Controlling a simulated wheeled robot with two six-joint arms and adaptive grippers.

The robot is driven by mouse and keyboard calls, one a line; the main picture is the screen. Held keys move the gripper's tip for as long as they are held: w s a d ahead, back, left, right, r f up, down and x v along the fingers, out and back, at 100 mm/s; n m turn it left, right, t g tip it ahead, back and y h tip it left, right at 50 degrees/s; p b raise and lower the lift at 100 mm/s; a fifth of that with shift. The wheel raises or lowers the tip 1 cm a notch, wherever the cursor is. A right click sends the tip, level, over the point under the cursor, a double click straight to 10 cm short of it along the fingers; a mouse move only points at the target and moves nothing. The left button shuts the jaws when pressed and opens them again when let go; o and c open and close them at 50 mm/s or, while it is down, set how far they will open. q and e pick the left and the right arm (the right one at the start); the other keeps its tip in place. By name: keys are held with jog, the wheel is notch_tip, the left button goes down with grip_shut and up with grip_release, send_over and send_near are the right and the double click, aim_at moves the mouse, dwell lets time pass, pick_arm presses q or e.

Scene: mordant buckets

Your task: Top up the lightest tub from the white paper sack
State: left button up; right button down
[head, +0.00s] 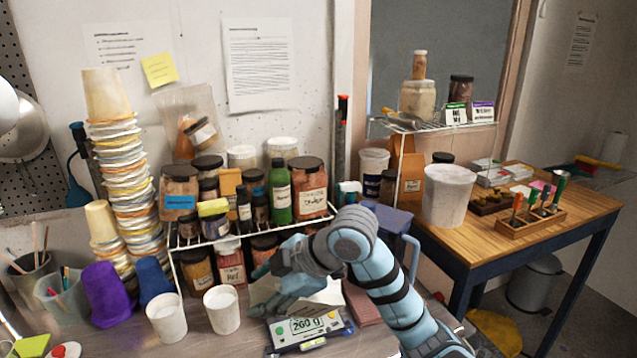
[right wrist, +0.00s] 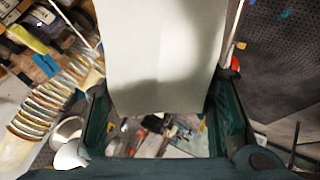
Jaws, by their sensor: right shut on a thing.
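My right gripper (head: 283,292) is shut on the white paper sack (head: 325,294), just behind the scale. In the right wrist view, the sack's pale face (right wrist: 160,55) fills the space between the two fingers. My arm and gripper hide much of the sack in the head view. Two white tubs stand upright left of the gripper: a left one (head: 167,320) and a right one (head: 222,310). I cannot tell which is lightest. The scale (head: 305,330) has a lit display that seems to read 260 g; no tub shows on it. My left gripper is not in view.
A purple tub (head: 108,292) and a blue tub (head: 153,281) stand behind the white ones. A wire rack (head: 178,243) crowded with jars lies close behind the gripper. A brick-red block (head: 362,302) lies right of the sack. A white bucket (head: 447,195) stands on the wooden table.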

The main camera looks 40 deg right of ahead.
pick_arm(q)
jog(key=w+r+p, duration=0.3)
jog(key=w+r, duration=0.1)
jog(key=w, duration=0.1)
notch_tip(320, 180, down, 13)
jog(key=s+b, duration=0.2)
jog(key=b, duration=1)
jog(key=shift+b, duration=0.4)
pick_arm(e)
jog(key=w+d+r+m+t+h, duration=0.4)
jog(key=w+d+r+m+h, duration=0.1)
jog(key=d+m, duration=0.3)
jog(key=w+d+r+m+t+h, duration=0.5)
jog(key=w+d+m, duration=0.1)
jog(key=d+m, duration=0.3)
jog(key=shift+w+d+m, duration=0.3)
jog(key=shift+w+d, duration=0.1)
jog(key=shift+d, duration=0.45)
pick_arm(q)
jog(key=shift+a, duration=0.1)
